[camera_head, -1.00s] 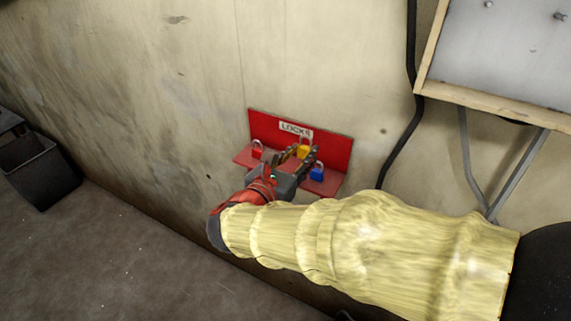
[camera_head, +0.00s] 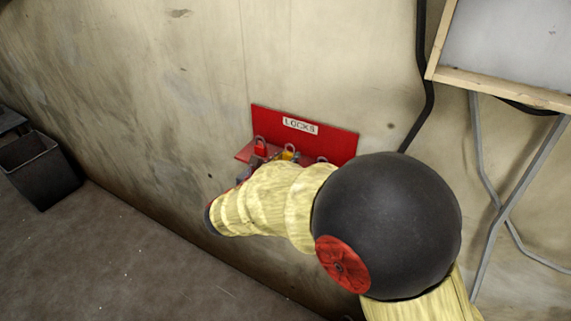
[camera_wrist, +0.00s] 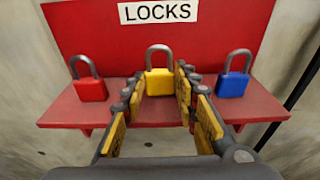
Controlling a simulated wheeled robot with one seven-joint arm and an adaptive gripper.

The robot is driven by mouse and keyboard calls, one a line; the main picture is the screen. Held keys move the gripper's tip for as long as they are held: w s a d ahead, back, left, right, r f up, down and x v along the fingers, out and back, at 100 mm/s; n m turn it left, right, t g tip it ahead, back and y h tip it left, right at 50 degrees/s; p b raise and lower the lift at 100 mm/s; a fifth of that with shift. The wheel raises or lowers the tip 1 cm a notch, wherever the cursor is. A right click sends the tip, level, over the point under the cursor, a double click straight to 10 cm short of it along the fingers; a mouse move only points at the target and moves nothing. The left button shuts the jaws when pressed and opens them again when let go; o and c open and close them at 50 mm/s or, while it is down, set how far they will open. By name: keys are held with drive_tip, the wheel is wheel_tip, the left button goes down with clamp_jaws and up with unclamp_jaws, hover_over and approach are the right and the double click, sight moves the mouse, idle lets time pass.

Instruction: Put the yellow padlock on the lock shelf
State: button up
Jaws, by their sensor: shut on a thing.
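The yellow padlock (camera_wrist: 159,82) is upright between the fingertips of my gripper (camera_wrist: 160,92), at the middle of the red lock shelf (camera_wrist: 64,110). It sits between the red and blue padlocks; whether its base touches the shelf I cannot tell. The gripper is shut on it, one finger on each side. In the head view the yellow padlock (camera_head: 289,153) shows only in part, and my arm hides most of the gripper. The shelf's back plate (camera_head: 337,137) carries a "LOCKS" label.
A red padlock (camera_wrist: 90,80) stands on the left of the shelf and a blue padlock (camera_wrist: 234,76) on the right. A black cable (camera_head: 424,90) runs down the wall right of the shelf. A dark bin (camera_head: 45,175) stands on the floor at the left.

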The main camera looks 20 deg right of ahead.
drive_tip(key=shift+f, duration=0.2)
drive_tip(key=shift+f, duration=0.15)
drive_tip(key=o, duration=1.2)
